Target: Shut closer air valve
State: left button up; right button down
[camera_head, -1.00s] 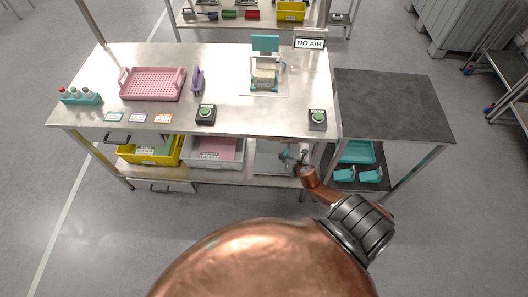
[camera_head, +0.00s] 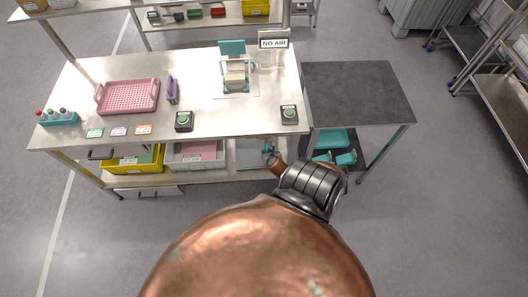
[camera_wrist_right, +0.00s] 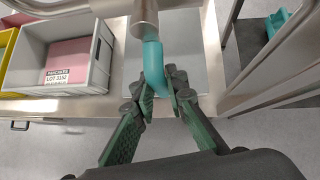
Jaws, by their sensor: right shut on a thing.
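A teal curved lever (camera_wrist_right: 154,65) hangs from a round metal fitting (camera_wrist_right: 145,12) under the bench edge in the right wrist view. It looks like the handle of the air valve. My right gripper (camera_wrist_right: 161,90) has its green-padded fingers closed around the lower end of the lever. In the head view my copper arm mostly hides that gripper, below the bench's front right corner. The closer, a small press with teal parts (camera_head: 234,74), stands on the bench beside a sign (camera_head: 274,43) reading "NO AIR". My left gripper is not in view.
The steel bench (camera_head: 205,95) carries a pink tray (camera_head: 128,96) and two green-button boxes, one at the right front (camera_head: 289,115). A grey bin (camera_wrist_right: 70,70) sits on the lower shelf, left of the gripper. A dark side table (camera_head: 357,92) stands right of the bench.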

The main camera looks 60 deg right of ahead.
jog(key=shift+s+f, duration=0.1)
jog(key=shift+s, duration=0.05)
jog(key=c, duration=1.9)
grip_release()
jog(key=shift+c, duration=0.2)
jog(key=v, duration=1.2)
